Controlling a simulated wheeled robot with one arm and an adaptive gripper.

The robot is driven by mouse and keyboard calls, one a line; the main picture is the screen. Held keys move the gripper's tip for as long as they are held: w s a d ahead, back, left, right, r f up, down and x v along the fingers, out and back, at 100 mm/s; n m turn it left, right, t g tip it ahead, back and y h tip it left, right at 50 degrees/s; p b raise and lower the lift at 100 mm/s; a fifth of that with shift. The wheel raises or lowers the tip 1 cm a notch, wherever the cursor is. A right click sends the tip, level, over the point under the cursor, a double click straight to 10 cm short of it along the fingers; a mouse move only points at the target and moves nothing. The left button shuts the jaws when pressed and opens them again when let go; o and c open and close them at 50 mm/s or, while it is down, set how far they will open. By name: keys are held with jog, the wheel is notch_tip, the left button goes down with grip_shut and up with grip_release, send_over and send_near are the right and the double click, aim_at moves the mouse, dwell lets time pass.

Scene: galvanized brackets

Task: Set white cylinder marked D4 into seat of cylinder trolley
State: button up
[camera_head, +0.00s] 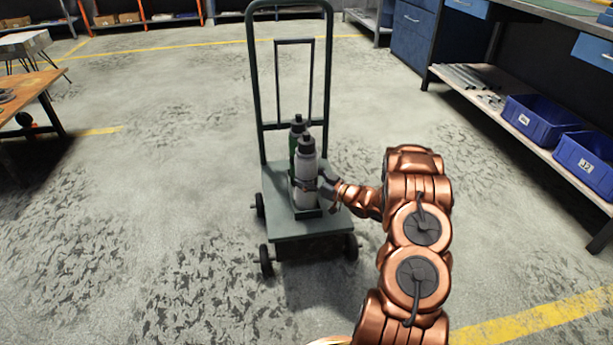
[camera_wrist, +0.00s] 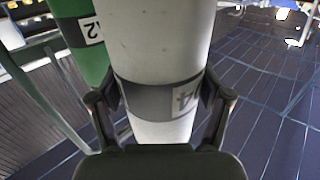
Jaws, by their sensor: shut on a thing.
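The white cylinder (camera_head: 305,172) has a dark top and stands upright over the cylinder trolley (camera_head: 285,228). In the wrist view, the white cylinder (camera_wrist: 160,40) fills the middle, with a grey band whose mark is only partly readable. My gripper (camera_wrist: 162,105) is shut on it around the band, one finger on each side. In the head view, my gripper (camera_head: 322,183) reaches it from the right. The cylinder's lower end is at a low dark rim on the trolley's platform; I cannot tell whether it bears on the seat.
A green cylinder (camera_head: 294,143) stands close behind the white one; in the wrist view the green cylinder (camera_wrist: 82,35) shows a label with a 2. The trolley's tall handle (camera_head: 252,80) rises behind. Blue bins (camera_head: 541,118) sit on a shelf at right. The floor around is clear.

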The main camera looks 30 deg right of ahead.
jog(key=shift+f, duration=0.6)
jog(key=o, duration=1.5)
jog(key=shift+o, duration=1.4)
jog(key=shift+f, duration=0.15)
jog(key=shift+s, duration=0.1)
jog(key=v, duration=1.2)
